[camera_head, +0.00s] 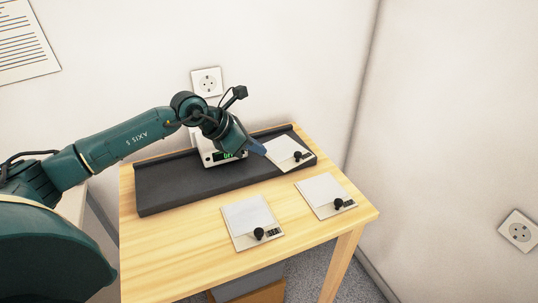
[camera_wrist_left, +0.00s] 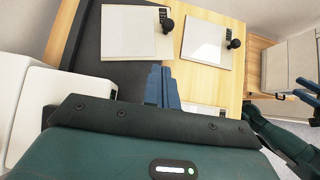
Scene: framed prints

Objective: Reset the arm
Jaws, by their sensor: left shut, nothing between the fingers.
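My left arm reaches in from the left over the table in the head view. My left gripper (camera_head: 258,148) has its blue fingers shut and empty, beside a white square panel (camera_head: 283,147) on the dark tray. Whether the fingertips touch that panel is unclear. In the left wrist view the shut blue fingers (camera_wrist_left: 160,85) point towards the panels. Blue finger-like parts at the right edge of the wrist view look like my right gripper (camera_wrist_left: 304,92); they are too small to judge.
A dark grey tray (camera_head: 160,187) lies along the back of the wooden table (camera_head: 180,240). A white scale (camera_head: 208,157) with green digits is partly behind my gripper. Two more white panels with black knobs, one nearer (camera_head: 245,212) and one right (camera_head: 318,190), lie on bare wood.

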